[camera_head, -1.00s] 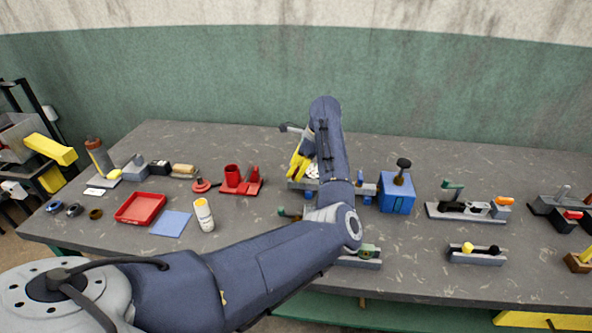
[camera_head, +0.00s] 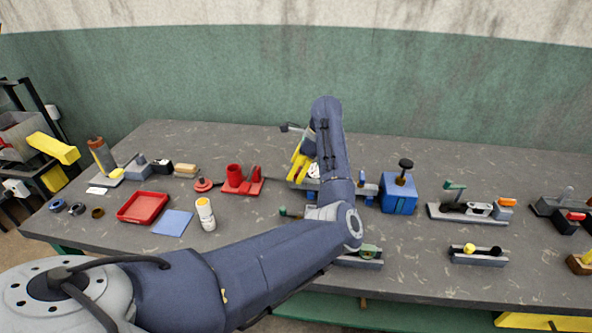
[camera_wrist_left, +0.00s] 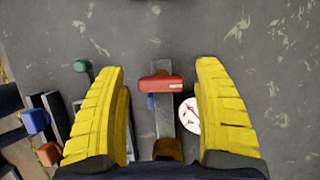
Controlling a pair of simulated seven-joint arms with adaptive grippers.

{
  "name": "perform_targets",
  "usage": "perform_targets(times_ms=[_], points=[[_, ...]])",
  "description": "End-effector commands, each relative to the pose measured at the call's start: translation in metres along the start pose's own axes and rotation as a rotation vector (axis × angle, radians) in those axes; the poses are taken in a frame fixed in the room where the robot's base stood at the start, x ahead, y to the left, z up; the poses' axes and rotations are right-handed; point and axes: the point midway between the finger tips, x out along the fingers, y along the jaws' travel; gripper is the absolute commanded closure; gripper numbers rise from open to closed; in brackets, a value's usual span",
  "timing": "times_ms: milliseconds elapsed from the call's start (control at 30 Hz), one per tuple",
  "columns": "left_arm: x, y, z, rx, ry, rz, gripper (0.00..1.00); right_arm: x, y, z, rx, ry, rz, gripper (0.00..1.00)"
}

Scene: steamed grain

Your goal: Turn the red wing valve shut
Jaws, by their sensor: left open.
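In the left wrist view, the red wing valve (camera_wrist_left: 160,84) sits on a grey pipe or bar (camera_wrist_left: 165,120), its red handle lying crosswise to it. My left gripper (camera_wrist_left: 159,68) is open, with one yellow finger on each side of the valve and a visible gap on both sides. A white round dial (camera_wrist_left: 189,115) lies between the valve and the right finger. In the head view my left gripper (camera_head: 298,166) is over the fixture behind my arm, and the valve is hidden there. My right gripper is not in view.
A green-knobbed lever (camera_wrist_left: 82,66) and blue and orange knobs stand left of the fingers in the wrist view. In the head view, a blue box (camera_head: 398,197) stands right of the fixture and a red holder (camera_head: 243,181) left of it. The back of the table is clear.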

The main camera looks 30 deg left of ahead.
Motion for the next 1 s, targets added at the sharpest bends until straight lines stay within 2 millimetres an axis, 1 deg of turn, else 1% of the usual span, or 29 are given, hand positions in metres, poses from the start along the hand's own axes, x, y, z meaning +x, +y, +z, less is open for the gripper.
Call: perform_targets(times_ms=[167,267,367,600,700,833,1000], points=[[-0.004,0.0,-0.001,0.001,0.002,-0.001,0.31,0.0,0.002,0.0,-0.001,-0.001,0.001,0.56],[-0.013,-0.001,-0.001,0.0,0.003,-0.002,0.31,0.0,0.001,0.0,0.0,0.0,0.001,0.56],[-0.028,-0.001,-0.001,0.0,0.004,-0.003,0.31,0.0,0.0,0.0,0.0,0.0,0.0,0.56],[-0.071,-0.001,-0.001,0.0,0.004,-0.003,0.31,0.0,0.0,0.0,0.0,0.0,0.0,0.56],[-0.086,-0.001,0.0,0.001,0.003,-0.002,0.31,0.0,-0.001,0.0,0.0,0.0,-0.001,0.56],[-0.102,0.0,0.0,-0.001,0.002,-0.001,0.31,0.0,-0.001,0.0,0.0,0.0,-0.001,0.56],[-0.115,0.0,0.001,0.0,0.001,-0.001,0.31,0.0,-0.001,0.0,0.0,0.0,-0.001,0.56]])
